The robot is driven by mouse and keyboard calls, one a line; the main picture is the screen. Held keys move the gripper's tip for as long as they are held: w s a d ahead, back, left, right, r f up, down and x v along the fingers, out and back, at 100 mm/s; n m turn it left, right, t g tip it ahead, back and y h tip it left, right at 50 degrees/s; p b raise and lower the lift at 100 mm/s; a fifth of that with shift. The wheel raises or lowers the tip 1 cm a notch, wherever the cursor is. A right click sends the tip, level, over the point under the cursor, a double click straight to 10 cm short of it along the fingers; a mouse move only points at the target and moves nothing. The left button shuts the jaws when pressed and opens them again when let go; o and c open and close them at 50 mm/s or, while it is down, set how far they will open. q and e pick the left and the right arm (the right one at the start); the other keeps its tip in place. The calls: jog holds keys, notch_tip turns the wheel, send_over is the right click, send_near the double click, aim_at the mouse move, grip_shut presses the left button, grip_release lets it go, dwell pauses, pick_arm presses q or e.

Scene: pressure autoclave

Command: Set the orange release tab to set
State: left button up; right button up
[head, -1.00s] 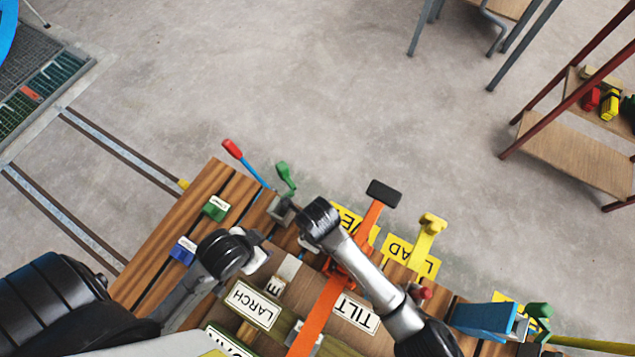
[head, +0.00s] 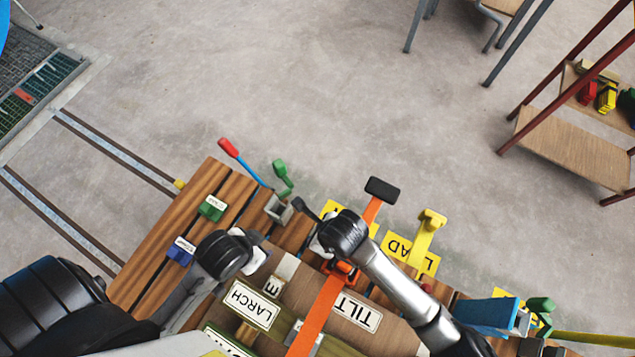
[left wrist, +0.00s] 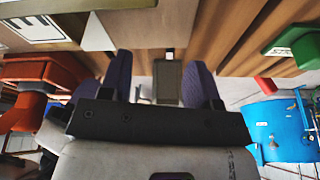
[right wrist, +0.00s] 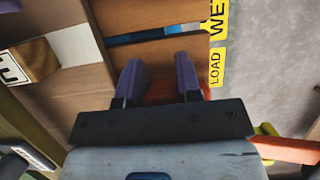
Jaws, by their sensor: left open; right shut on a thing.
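A long orange lever (head: 318,312) with a black handle runs across the wooden bench, and a small orange part (head: 341,268) shows beside it under my right wrist. In the right wrist view an orange piece (right wrist: 163,91) sits between and behind the fingers of my right gripper (right wrist: 160,70). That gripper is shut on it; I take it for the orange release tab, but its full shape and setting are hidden. My left gripper (left wrist: 160,72) is open over the bench's left part, with a grey-green block (left wrist: 168,84) visible beyond its fingers, apparently not held.
Bench labels read LARCH (head: 252,304) and TILT (head: 357,311). A yellow lever (head: 428,235) and a blue block (head: 487,316) stand to the right. A red-tipped lever (head: 229,148) and green handle (head: 282,175) are at the far left edge.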

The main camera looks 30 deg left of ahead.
pick_arm(q)
jog(key=shift+a+f, duration=0.1)
pick_arm(e)
jog(key=o, duration=0.8)
jog(key=shift+o, duration=0.6)
pick_arm(q)
jog(key=shift+d, duration=0.2)
pick_arm(e)
jog(key=shift+r, duration=0.1)
pick_arm(q)
notch_tip(320, 180, up, 11)
jog(key=p, duration=1)
jog(key=shift+f+p, duration=0.2)
jog(key=shift+p, duration=0.1)
pick_arm(e)
jog(key=v, duration=1.3)
jog(key=shift+d+r, duration=0.25)
jog(key=shift+d, duration=0.1)
